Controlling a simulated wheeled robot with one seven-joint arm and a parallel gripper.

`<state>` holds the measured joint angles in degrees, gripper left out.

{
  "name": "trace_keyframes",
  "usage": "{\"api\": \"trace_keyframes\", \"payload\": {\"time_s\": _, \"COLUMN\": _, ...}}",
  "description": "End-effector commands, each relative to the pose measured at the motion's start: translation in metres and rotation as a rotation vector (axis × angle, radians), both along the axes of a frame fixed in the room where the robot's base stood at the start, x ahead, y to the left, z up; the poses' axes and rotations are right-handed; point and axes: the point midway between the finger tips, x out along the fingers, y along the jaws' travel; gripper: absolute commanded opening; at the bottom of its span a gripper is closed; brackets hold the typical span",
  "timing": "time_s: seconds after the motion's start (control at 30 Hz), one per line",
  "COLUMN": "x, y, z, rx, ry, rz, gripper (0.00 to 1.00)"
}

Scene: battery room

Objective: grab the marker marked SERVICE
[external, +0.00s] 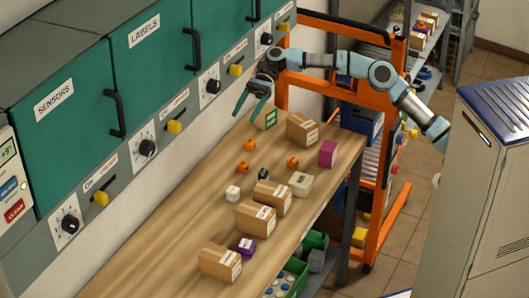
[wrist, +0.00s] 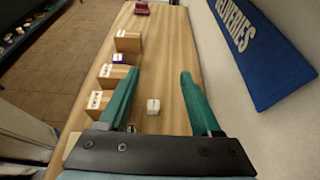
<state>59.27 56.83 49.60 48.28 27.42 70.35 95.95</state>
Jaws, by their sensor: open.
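I cannot make out a marker reading SERVICE in either view; small print on the table's things is too small to read. My gripper (external: 244,117) is open and empty, with teal fingers, above the far wall-side part of the wooden table. In the wrist view my gripper (wrist: 160,73) has its fingers spread wide. A small white block (wrist: 153,106) appears between them, apart from both and lower down on the table. A white block also shows in the external view (external: 232,193). A small dark item (external: 263,174) stands near several orange pieces (external: 249,144).
Cartons (external: 256,217) line the table's outer side, with a purple box (external: 246,246) and a magenta box (external: 328,153). A green-framed item (external: 271,119) stands near my gripper. Cabinets with knobs (external: 147,148) border the wall side. The near wall-side tabletop (external: 165,237) is clear.

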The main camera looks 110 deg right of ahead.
Motion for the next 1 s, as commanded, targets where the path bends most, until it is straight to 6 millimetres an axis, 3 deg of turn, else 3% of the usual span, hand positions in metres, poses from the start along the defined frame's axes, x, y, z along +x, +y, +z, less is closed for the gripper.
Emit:
{"api": "trace_keyframes", "payload": {"time_s": 0.17, "x": -0.001, "y": -0.001, "z": -0.044, "rx": 0.004, "ry": 0.004, "rz": -0.001, "gripper": 0.65}}
{"api": "trace_keyframes", "payload": {"time_s": 0.4, "x": -0.001, "y": 0.000, "z": -0.134, "rx": 0.005, "ry": 0.003, "rz": 0.000, "gripper": 0.65}}
{"api": "trace_keyframes", "payload": {"time_s": 0.6, "x": -0.001, "y": 0.000, "z": -0.189, "rx": 0.001, "ry": 0.001, "rz": -0.001, "gripper": 0.65}}
{"api": "trace_keyframes", "payload": {"time_s": 0.77, "x": 0.002, "y": 0.002, "z": -0.206, "rx": -0.003, "ry": -0.002, "rz": 0.000, "gripper": 0.65}}
{"api": "trace_keyframes", "payload": {"time_s": 1.0, "x": 0.022, "y": 0.024, "z": -0.217, "rx": -0.002, "ry": -0.001, "rz": 0.003, "gripper": 0.65}}
